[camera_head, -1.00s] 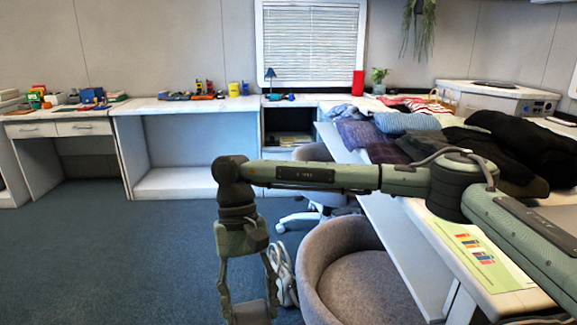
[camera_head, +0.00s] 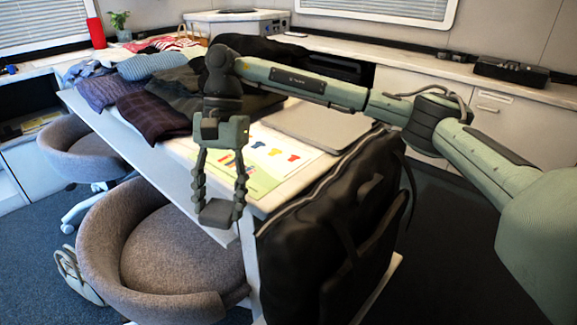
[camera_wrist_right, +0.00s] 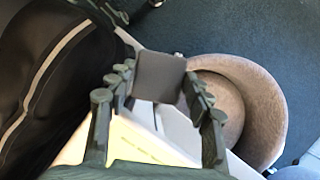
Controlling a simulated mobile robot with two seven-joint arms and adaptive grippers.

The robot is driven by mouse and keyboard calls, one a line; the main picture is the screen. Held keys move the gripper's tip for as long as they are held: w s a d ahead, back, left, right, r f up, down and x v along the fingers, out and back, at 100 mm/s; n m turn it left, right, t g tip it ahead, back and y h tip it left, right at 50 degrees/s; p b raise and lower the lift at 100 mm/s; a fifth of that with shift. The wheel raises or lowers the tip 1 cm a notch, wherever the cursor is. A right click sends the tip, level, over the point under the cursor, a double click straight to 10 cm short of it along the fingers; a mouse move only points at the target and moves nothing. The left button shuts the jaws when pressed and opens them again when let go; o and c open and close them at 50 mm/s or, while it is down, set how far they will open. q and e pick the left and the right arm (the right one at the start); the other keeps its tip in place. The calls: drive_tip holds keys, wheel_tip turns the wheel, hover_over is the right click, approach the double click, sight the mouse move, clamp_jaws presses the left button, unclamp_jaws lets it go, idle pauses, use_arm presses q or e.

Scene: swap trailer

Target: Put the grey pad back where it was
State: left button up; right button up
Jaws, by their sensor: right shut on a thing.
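The grey pad (camera_head: 217,213) is a small dark-grey square held between the fingertips of my right gripper (camera_head: 219,203). The gripper points down and is shut on the pad, in front of the near edge of the white table (camera_head: 240,222). In the right wrist view the pad (camera_wrist_right: 158,77) shows face-on between the two fingers, with a round chair behind it. From these views I cannot tell its exact height over the table edge. My left gripper is not in view.
A green and white printed sheet (camera_head: 262,160) and a flat grey panel (camera_head: 318,131) lie on the table, with piled clothes (camera_head: 150,112) behind. A large black bag (camera_head: 330,240) stands at the table's near end. Two grey chairs (camera_head: 165,260) (camera_head: 85,150) are at the left.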

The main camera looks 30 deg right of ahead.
drive_tip(key=d+r+m+t+b, duration=0.1)
drive_tip(key=d+m, duration=0.3)
drive_tip(key=w+d+r+m+t+b, duration=0.1)
drive_tip(key=d+r+m+t, duration=0.1)
drive_tip(key=d+m, duration=0.2)
drive_tip(key=d+r+m+t+y+b, duration=0.1)
drive_tip(key=d+m, duration=0.3)
drive_tip(key=shift+w+d+r+m+t, duration=0.3)
drive_tip(key=shift+w+t, duration=0.1)
drive_tip(key=s+d+r+m+t+h+b, duration=0.25)
drive_tip(key=d+r+m, duration=0.25)
drive_tip(key=d+m, duration=0.6)
hover_over(280, 160)
drive_tip(key=s, duration=0.1)
drive_tip(key=shift+t, duration=0.25)
drive_tip(key=f, duration=0.6)
drive_tip(key=shift+s+d+f, duration=0.2)
drive_tip(key=shift+d+f, duration=0.05)
wheel_tip(280, 160, down, 3)
drive_tip(key=shift+f, duration=0.45)
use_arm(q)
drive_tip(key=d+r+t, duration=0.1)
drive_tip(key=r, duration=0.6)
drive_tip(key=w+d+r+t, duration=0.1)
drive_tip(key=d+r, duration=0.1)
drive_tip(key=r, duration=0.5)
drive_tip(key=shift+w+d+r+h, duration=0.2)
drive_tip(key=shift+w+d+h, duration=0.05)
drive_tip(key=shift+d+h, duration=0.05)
